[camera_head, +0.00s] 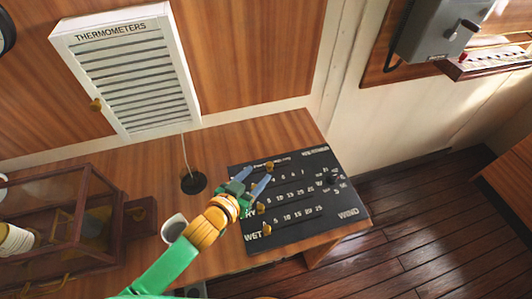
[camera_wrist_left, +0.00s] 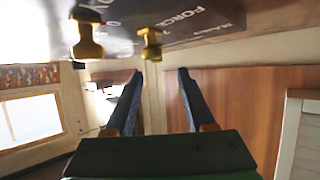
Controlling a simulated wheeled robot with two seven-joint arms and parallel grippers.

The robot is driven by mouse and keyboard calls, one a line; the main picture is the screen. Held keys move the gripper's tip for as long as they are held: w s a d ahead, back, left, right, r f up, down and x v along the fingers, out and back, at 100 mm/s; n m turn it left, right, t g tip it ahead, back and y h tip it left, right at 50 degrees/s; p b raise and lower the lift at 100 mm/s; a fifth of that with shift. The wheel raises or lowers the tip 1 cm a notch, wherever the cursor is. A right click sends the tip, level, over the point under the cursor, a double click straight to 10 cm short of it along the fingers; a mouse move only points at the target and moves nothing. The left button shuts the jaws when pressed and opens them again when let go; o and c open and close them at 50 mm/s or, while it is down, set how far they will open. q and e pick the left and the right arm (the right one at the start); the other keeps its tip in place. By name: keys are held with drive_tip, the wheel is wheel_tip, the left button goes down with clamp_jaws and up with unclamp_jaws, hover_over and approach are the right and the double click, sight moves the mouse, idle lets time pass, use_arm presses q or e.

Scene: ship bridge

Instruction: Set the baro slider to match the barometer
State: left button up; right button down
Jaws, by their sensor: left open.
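A black sloping panel (camera_head: 300,222) on the wooden desk carries rows of numbers and several brass slider knobs along its left part. The top knob (camera_head: 270,166) sits just beyond my left gripper (camera_head: 257,177); a lower knob (camera_head: 266,230) is beside the word WET. I cannot read which slider is baro. The left gripper is open and empty, its fingers over the panel's upper left. In the left wrist view two brass knobs (camera_wrist_left: 87,40) (camera_wrist_left: 151,44) show above the open fingers (camera_wrist_left: 157,92), apart from them. A dark-rimmed round dial (camera_head: 4,34), cut off at upper left, cannot be read.
A white louvred thermometer box (camera_head: 128,75) hangs behind the desk. A thin rod on a black base (camera_head: 193,183), a white cup (camera_head: 174,226) and a glass-sided wooden case (camera_head: 62,215) stand left of the panel.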

sight(269, 166)
use_arm(q)
drive_tip(key=shift+w+d+f, duration=0.3)
drive_tip(key=shift+w+d, duration=0.25)
drive_tip(key=shift+w+d+f, duration=0.25)
drive_tip(key=shift+w+d, duration=0.25)
drive_tip(key=shift+w, duration=0.05)
drive_tip(key=shift+x, duration=0.8)
drive_tip(key=shift+w+f, duration=0.2)
drive_tip(key=shift+w, duration=0.15)
drive_tip(key=shift+s+r, duration=0.15)
drive_tip(key=shift+s, duration=0.05)
drive_tip(key=c, duration=0.5)
clamp_jaws()
use_arm(e)
drive_tip(key=shift+s+f, duration=0.2)
drive_tip(key=shift+s, duration=0.55)
